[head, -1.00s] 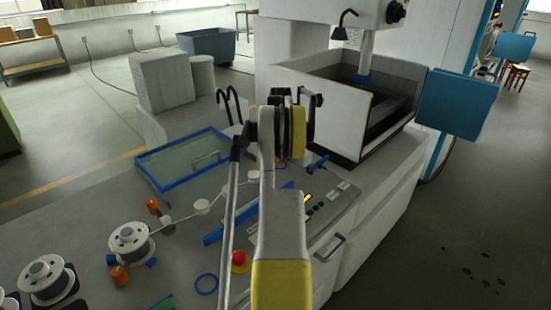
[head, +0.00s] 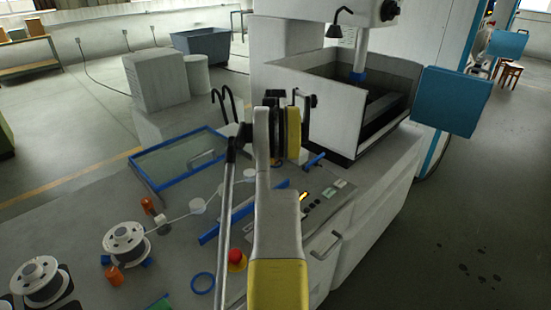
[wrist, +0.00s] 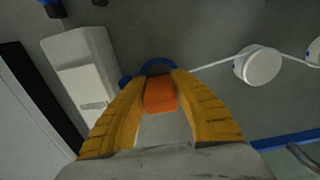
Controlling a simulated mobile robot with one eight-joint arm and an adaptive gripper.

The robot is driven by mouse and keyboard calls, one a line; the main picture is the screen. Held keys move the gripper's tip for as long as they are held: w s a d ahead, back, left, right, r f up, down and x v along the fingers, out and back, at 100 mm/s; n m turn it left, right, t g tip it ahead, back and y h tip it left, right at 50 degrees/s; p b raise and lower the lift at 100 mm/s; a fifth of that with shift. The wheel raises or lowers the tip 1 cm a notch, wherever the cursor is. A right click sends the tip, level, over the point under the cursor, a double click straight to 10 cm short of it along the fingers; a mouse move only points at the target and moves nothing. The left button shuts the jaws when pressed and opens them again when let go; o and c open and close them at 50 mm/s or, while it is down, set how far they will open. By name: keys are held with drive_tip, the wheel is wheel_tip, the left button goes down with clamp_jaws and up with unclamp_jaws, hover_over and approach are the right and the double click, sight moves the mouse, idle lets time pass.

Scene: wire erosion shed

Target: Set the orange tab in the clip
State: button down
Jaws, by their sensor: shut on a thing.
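In the wrist view, my gripper (wrist: 160,82) is shut on a small orange tab (wrist: 160,96), held between its two yellow ribbed fingers. Just past the tab is a curved blue part (wrist: 158,66), partly hidden by the tab and fingers. It may be the clip, but I cannot tell, nor whether the tab touches it. In the head view, my arm hides the fingers and the held tab.
A white round guide (wrist: 258,65) with a pale line stands right of my fingers, and a white block (wrist: 85,75) stands left. The bench also holds white spools (head: 128,243), a blue-framed glass panel (head: 178,160), a red button (head: 236,260) and a machine tank (head: 325,105).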

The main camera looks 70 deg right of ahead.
drive_tip(key=c, duration=1.1)
unclamp_jaws()
